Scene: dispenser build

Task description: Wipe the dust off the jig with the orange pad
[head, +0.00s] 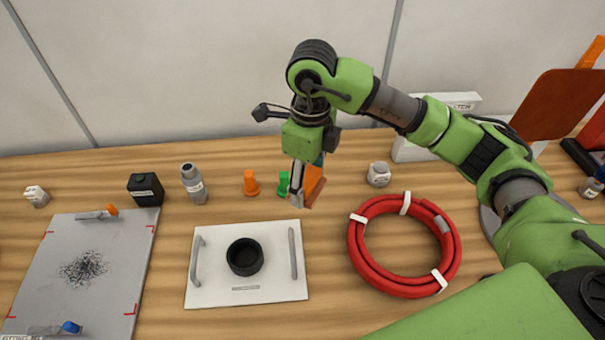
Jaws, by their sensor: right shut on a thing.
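The orange pad (314,186) is in my right gripper (303,192). The gripper is shut on it and holds it above the table, behind the upper right corner of a white plate. The jig appears to be the grey plate (118,260) at the left, with red corner marks and an orange and a blue knob. A patch of dark, scribble-like dust (83,268) lies on its middle. The pad is well to the right of the jig and apart from it. My left gripper is not in view.
The white plate (215,285) with two handles and a black cup (245,257) sits between jig and red hose coil (404,280). A white jar (378,174) stands right.

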